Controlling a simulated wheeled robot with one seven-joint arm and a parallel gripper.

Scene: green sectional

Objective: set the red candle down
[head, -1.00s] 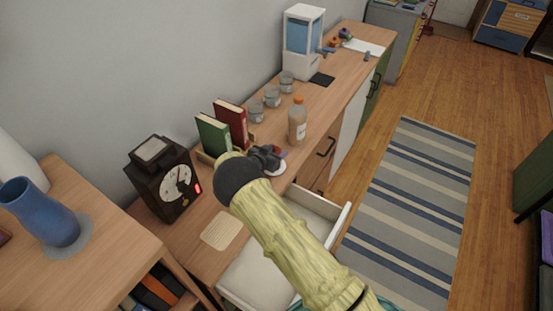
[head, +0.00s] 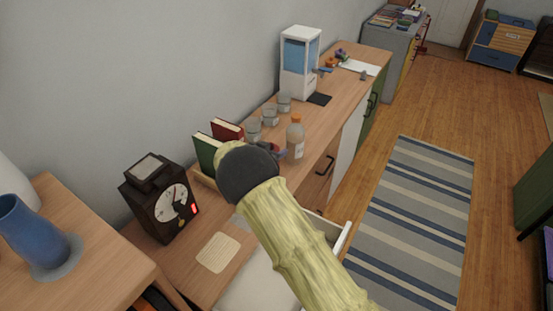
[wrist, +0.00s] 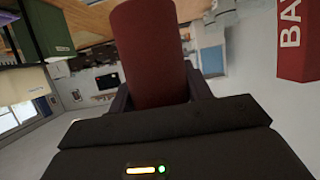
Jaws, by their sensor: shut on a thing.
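The red candle (wrist: 150,55) fills the upper middle of the wrist view, a dark red cylinder between the two fingers. My gripper (wrist: 152,90) is shut on it. In the head view my arm hides most of the gripper and the candle; only a small part of the gripper (head: 270,148) shows past the dark wrist, above the counter beside the books. I cannot tell how far the candle is from the counter top (head: 185,262).
A green book (head: 207,154) and a red book (head: 228,130) stand close to my gripper. A bottle with an orange cap (head: 295,138), several grey jars (head: 269,117) and a dark clock (head: 160,198) are nearby. An open drawer (head: 262,285) lies below my arm. A beige mat (head: 218,252) lies flat.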

